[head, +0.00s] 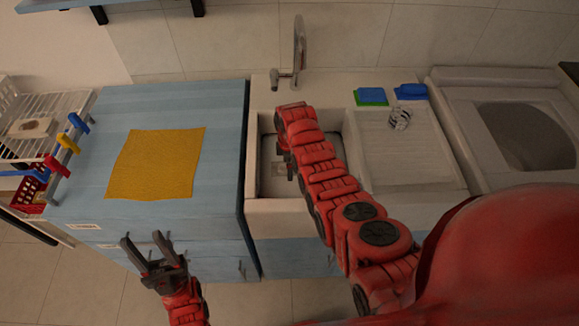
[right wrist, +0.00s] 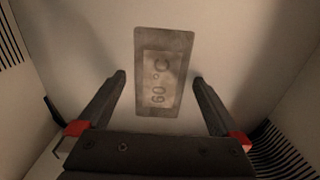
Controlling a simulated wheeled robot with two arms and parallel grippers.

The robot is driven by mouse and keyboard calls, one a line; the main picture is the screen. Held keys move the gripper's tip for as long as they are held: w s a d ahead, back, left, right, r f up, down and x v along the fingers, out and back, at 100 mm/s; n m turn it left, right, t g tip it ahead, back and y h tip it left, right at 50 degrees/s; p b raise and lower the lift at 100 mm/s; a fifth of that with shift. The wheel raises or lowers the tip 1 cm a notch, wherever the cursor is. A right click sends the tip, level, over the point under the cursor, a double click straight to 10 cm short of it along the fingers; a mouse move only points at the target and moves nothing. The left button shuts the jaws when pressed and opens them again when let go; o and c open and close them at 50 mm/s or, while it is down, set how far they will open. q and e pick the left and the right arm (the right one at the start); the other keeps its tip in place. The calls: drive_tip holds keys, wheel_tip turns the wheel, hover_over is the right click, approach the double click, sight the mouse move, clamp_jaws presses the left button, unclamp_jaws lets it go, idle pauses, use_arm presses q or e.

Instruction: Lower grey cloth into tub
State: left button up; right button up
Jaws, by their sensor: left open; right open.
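The tub looks to be the pale sink basin (head: 258,205) below the tap. My right arm reaches over it and covers much of its inside. In the right wrist view my right gripper (right wrist: 160,78) is open, its two fingers apart with nothing between them. Beyond the fingertips is a grey plate (right wrist: 162,70) marked 60 °C on a pale surface. I cannot make out a grey cloth in either view. My left gripper (head: 141,238) is open and empty in front of the blue cabinet.
A yellow cloth (head: 155,165) lies flat on the blue cabinet (head: 222,150). A tap (head: 299,50) stands behind the basin. A white rack (head: 40,115) is at left.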

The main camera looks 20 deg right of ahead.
wheel_tip(320, 180, up, 8)
drive_tip(key=shift+f+b, duration=0.15)
drive_tip(key=shift+b, duration=0.95)
wheel_tip(320, 180, up, 9)
drive_tip(key=p, duration=0.8)
drive_tip(key=shift+r+p, duration=0.2)
drive_tip(key=shift+p, duration=0.1)
